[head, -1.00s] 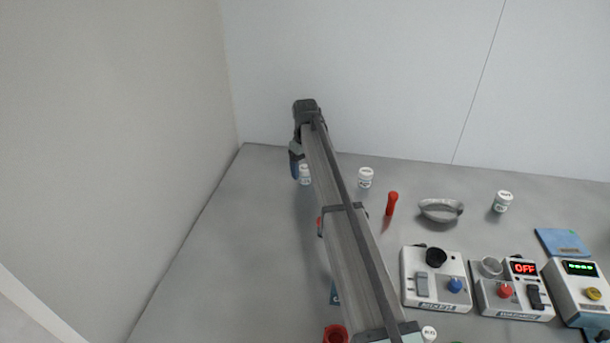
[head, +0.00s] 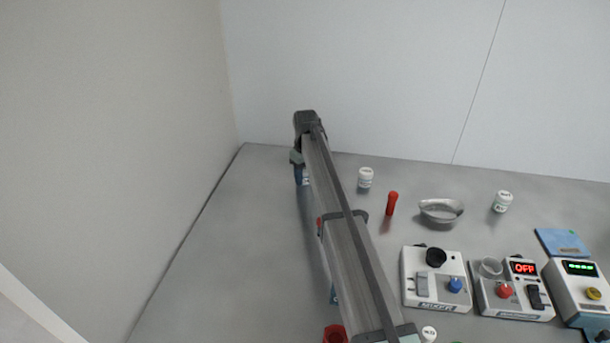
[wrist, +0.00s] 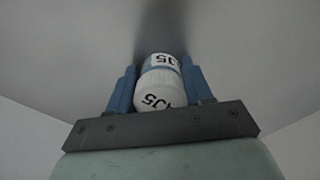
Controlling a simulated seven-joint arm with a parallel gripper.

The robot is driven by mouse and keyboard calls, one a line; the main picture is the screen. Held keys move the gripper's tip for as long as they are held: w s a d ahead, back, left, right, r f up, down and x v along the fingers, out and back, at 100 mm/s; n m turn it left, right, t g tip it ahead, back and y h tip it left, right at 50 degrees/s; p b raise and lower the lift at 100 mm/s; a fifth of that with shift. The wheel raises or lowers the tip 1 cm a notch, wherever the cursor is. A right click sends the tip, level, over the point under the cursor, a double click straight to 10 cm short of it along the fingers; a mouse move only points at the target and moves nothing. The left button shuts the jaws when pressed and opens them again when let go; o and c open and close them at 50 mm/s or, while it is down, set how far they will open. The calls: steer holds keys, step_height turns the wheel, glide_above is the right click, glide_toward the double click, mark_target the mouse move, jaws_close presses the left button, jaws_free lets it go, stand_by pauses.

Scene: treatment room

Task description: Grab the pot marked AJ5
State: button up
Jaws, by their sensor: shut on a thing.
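In the head view my gripper (head: 301,176) is at the back left of the table, and only a sliver of the pot shows beside the arm.
Another white pot (head: 365,178) stands just right of the arm, with a red tube (head: 391,203) and a grey metal bowl (head: 441,211) beyond. Another pot (head: 502,201) is farther right. Switch boxes (head: 436,279) fill the front right. The table's left side is clear.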

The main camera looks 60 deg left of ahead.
steer(key=shift+c, duration=1)
